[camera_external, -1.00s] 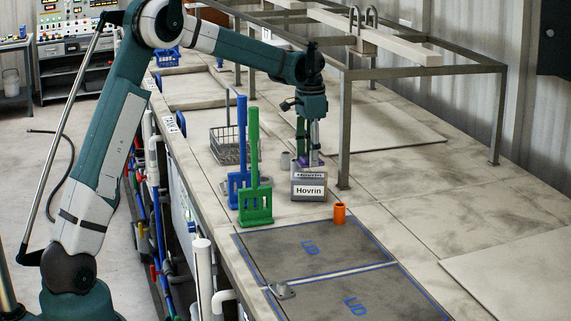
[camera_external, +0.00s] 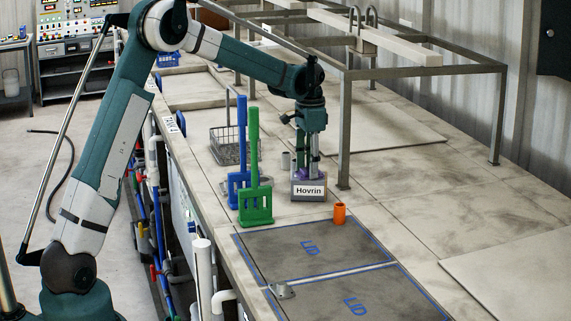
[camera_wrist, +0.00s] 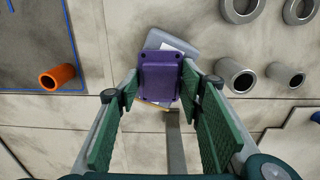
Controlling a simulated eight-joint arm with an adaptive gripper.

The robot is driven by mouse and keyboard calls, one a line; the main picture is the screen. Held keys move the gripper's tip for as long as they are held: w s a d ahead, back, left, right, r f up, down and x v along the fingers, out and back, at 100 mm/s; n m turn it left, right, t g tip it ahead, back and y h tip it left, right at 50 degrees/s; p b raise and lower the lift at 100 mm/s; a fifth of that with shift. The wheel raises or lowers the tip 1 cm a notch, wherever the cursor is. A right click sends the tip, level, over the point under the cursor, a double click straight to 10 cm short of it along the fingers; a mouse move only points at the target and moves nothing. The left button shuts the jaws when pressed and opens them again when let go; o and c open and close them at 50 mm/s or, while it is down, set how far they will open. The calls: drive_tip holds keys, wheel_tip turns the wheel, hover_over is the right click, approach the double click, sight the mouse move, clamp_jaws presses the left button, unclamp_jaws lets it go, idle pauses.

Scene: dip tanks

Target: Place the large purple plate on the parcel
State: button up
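The parcel, a grey box with a white "Hovrin" label (camera_external: 310,199), stands on the worktop. It also shows in the wrist view (camera_wrist: 178,37), partly hidden beneath the purple plate. The purple plate (camera_wrist: 161,78) lies flat between my fingers over the parcel's top and looks slightly rotated relative to the box. My gripper (camera_external: 308,170) points down at the parcel, with a finger against each side of the plate. Whether the plate touches the parcel or hovers just above it, I cannot tell.
An orange cup (camera_external: 339,213) stands to the right front, near the blue-outlined lids (camera_external: 290,238). Green (camera_external: 254,190) and blue (camera_external: 238,185) racks and a wire basket (camera_external: 226,148) stand to the left. A steel frame post (camera_external: 344,130) rises close on the right.

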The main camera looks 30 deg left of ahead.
drive_tip(key=o, duration=0.4)
drive_tip(key=shift+r, duration=0.2)
wheel_tip(320, 180, up, 12)
idle(0.6)
